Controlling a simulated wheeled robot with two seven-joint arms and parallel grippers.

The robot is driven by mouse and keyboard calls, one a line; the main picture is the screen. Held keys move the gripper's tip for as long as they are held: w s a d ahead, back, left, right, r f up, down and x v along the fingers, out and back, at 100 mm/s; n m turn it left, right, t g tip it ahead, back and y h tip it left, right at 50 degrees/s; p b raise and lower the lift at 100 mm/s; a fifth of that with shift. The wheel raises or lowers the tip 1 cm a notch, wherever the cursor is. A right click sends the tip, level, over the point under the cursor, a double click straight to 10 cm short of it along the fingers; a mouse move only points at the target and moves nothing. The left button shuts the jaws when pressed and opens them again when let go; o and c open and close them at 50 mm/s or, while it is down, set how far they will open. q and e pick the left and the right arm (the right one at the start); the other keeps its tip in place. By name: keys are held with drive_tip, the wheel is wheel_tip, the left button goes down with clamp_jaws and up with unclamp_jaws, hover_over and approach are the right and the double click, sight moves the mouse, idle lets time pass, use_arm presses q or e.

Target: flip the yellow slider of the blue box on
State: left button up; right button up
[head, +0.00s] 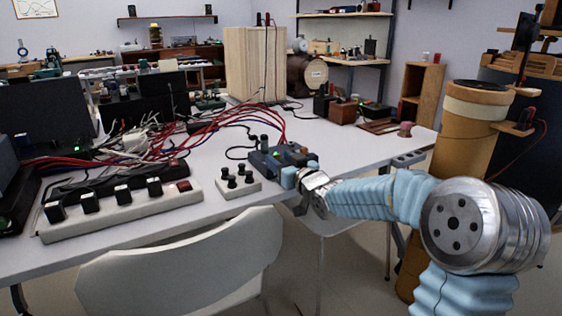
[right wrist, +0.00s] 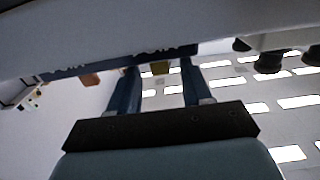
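The blue box (head: 268,163) sits near the front edge of the white table, just beyond my right gripper (head: 294,182). In the right wrist view, the edge of the blue box (right wrist: 65,73) runs across the upper part of the picture. In the head view the slider is not visible. My left gripper is in neither view.
A grey box with black knobs (head: 238,186) stands left of the blue box. A long switch strip (head: 122,213) lies further left. Red and blue cables (head: 215,122) run behind. A white chair (head: 185,262) stands before the table.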

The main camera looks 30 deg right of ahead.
drive_tip(key=s+b, duration=0.1)
drive_tip(key=s, duration=1.2)
drive_tip(key=shift+s, duration=0.4)
